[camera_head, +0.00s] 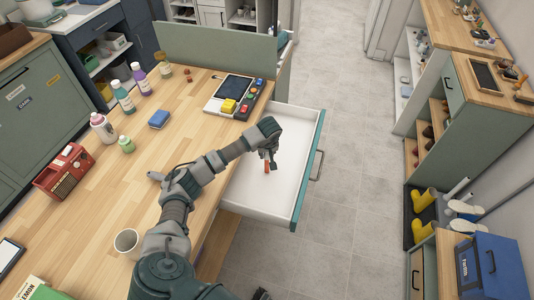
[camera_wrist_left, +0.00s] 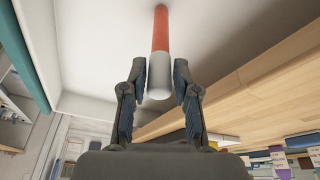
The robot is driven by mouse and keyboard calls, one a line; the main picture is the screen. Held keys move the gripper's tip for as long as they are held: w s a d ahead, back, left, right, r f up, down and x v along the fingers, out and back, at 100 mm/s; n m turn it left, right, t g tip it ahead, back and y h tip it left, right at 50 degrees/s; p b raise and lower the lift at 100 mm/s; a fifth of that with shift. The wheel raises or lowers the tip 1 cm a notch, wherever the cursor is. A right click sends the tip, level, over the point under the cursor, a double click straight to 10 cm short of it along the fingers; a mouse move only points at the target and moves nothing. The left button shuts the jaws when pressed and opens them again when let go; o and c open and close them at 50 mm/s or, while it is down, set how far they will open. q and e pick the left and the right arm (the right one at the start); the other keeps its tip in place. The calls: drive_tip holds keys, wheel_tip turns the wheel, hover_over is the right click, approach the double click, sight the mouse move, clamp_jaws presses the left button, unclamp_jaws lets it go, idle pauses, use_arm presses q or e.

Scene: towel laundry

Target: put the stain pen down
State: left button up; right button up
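The stain pen (camera_head: 267,167) is orange-red and shows below my left gripper (camera_head: 269,156), over the open white drawer (camera_head: 251,191). In the left wrist view the pen (camera_wrist_left: 160,42) has a pale grey end between the two fingertips of my left gripper (camera_wrist_left: 160,80).
The wooden table (camera_head: 95,205) left of the drawer holds a mug (camera_head: 127,242), a red radio (camera_head: 64,171), bottles, a blue sponge (camera_head: 159,119) and a device with coloured blocks (camera_head: 233,95). The drawer's teal front (camera_head: 309,170) stands out over the floor. The drawer otherwise looks empty.

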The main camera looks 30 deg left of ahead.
use_arm(q)
drive_tip(key=shift+o, duration=0.8)
drive_tip(key=shift+r, duration=0.15)
drive_tip(key=v, duration=1.1)
drive_tip(key=shift+s+r, duration=0.2)
drive_tip(key=shift+r, duration=0.15)
drive_tip(key=shift+d, duration=0.15)
